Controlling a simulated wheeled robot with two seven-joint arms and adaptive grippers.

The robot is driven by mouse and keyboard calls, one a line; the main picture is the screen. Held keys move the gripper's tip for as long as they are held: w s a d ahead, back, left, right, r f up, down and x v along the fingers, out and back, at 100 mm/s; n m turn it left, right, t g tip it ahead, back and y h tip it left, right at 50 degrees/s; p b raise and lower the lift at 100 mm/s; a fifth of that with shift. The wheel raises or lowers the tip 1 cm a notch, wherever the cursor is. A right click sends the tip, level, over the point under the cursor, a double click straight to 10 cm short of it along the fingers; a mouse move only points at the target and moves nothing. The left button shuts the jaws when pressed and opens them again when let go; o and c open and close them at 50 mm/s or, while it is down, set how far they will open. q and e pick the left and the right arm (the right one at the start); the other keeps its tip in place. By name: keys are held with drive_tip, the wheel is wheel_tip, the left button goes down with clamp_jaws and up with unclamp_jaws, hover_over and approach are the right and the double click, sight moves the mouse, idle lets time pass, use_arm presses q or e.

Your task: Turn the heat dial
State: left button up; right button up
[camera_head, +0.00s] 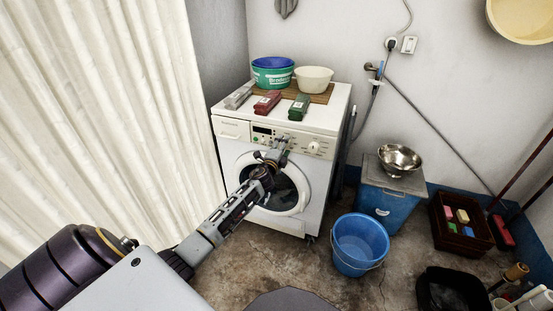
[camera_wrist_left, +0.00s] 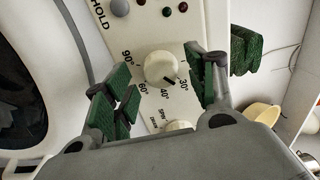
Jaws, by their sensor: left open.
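The heat dial (camera_wrist_left: 160,67) is a round cream knob in the left wrist view, with 90°, 60°, 40° and 30° printed around it. Its dark mark points between 40° and 30°. My left gripper (camera_wrist_left: 158,88) is open, with one green-padded finger on each side of the dial. I see gaps between pads and dial; I cannot tell its depth relative to the dial. In the head view my left gripper (camera_head: 276,150) is at the control panel of the white washing machine (camera_head: 232,157) and hides part of it. My right gripper is not in view.
A second knob (camera_wrist_left: 178,126), marked SPIN, sits close below the dial. Cartons, a green tub (camera_head: 272,77) and a cream bowl (camera_head: 314,79) stand on the machine. A blue bucket (camera_head: 360,245) stands on the floor to the right. A pale curtain (camera_head: 100,110) hangs at left.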

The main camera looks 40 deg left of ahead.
use_arm(q)
drive_tip(key=v, duration=1.1)
drive_tip(key=shift+s, duration=0.15)
idle(0.4)
idle(0.5)
